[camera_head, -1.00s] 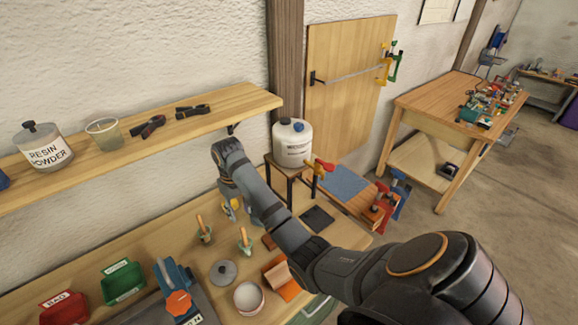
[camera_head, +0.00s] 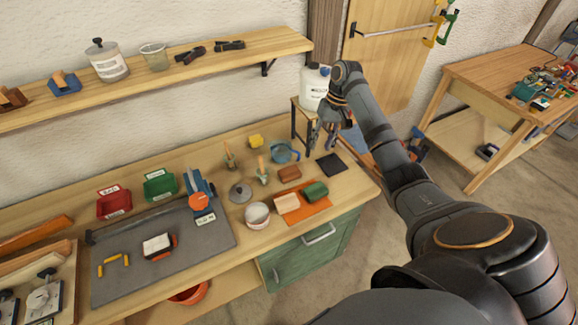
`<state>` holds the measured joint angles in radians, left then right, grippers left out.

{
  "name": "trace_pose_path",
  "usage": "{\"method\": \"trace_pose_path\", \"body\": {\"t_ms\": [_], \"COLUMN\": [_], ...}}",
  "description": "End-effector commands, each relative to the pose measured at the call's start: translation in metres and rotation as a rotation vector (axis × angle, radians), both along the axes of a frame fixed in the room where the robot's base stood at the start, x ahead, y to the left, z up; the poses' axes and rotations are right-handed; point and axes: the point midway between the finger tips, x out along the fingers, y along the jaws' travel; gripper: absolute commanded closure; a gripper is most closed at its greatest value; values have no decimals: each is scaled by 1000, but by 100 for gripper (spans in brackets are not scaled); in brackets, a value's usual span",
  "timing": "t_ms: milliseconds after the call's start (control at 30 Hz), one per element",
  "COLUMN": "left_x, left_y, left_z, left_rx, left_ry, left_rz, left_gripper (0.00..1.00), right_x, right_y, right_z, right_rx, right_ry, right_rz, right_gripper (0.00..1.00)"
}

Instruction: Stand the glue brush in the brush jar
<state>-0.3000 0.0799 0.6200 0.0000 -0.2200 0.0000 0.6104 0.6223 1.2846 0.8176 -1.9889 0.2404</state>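Two small upright things with wooden handles and greenish lower parts stand on the bench: one at the back (camera_head: 229,157), one nearer (camera_head: 262,171). I cannot tell which is the glue brush, or whether either stands in a jar. A clear cup (camera_head: 153,57) stands on the wall shelf; I cannot tell if it is the brush jar. My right gripper (camera_head: 323,138) points down above the bench's back right, right of both handled things. Its fingers look apart, with nothing seen between them. My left gripper is out of view.
A white pot (camera_head: 257,215) and a grey lid (camera_head: 240,192) are at the bench's middle. A blue round thing (camera_head: 283,152) lies left of my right gripper. A white jug (camera_head: 313,87) stands on a small stand behind it. A dark pad (camera_head: 331,165) lies at the right.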

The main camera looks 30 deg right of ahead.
Motion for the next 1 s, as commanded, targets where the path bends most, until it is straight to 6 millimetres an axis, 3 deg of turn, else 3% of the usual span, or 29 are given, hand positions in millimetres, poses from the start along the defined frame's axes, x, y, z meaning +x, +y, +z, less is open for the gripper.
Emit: {"method": "trace_pose_path", "body": {"t_ms": [167, 600, 800, 1000], "left_x": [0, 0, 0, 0], "left_y": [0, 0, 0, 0], "left_z": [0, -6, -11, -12], "left_rx": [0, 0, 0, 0], "left_ry": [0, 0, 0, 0], "left_rz": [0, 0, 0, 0], "left_gripper": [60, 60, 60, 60], "right_x": [-6, -36, -52, -57], "right_y": [36, 130, 156, 164], "right_z": [21, 42, 46, 48], "right_rx": [60, 148, 173, 182], "right_ry": [-1, -14, -15, -15], "right_rz": [-94, -197, -218, -226], "right_gripper": [62, 62, 62, 62]}}
